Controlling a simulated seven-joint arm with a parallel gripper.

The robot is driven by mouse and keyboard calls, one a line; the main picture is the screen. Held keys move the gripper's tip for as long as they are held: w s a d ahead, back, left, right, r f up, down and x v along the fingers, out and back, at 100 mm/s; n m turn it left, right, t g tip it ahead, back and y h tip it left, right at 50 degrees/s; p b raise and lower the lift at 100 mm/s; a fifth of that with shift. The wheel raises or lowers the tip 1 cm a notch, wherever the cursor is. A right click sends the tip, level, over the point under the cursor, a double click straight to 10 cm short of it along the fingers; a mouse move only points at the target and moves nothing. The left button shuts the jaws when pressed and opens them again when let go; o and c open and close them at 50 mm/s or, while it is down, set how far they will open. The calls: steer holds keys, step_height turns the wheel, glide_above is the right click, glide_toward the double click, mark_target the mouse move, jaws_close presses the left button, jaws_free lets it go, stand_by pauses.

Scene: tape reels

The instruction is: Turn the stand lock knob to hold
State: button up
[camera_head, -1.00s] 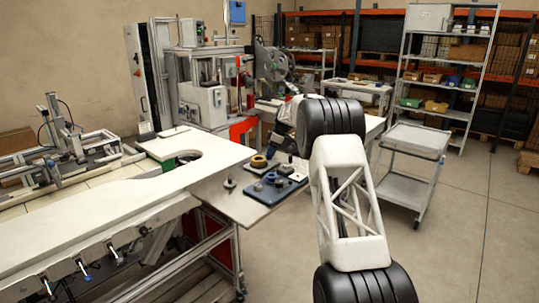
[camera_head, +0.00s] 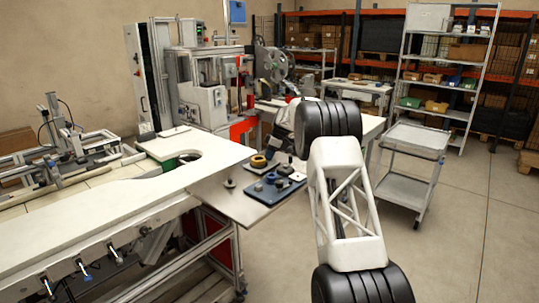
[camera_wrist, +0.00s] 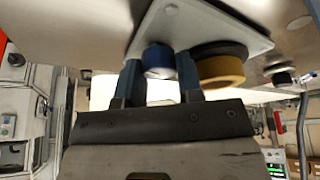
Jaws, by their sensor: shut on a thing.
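A blue knob (camera_wrist: 158,60) shows in the wrist view, on the face of a pale plate (camera_wrist: 215,24). My gripper (camera_wrist: 159,78) has one finger on each side of the knob and is shut on it. The knob's marking and lock position cannot be read. In the head view a small blue knob (camera_head: 270,178) is on a dark blue board (camera_head: 262,194) on the table's right end.
A yellow roll with a black ring (camera_wrist: 221,70) is close beside the right finger. Several small knobs and parts crowd the board. The white worktop (camera_head: 105,208) is mostly clear at left. A grey cart (camera_head: 412,140) stands at right.

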steer(key=shift+m, duration=0.3)
steer(key=shift+s+m+t+h, duration=0.1)
steer(key=shift+m+t+h, duration=0.3)
steer(key=shift+m, duration=0.9)
steer(key=shift+m+t+h, duration=0.1)
steer(key=shift+m+t, duration=0.5)
steer(key=shift+m, duration=0.7)
steer(key=o, duration=0.6)
steer(key=shift+o, duration=0.2)
steer(key=shift+r, duration=0.1)
steer(key=v, duration=0.7)
steer(key=shift+r, duration=0.25)
steer(key=shift+s+d, duration=0.1)
steer(key=shift+d, duration=0.05)
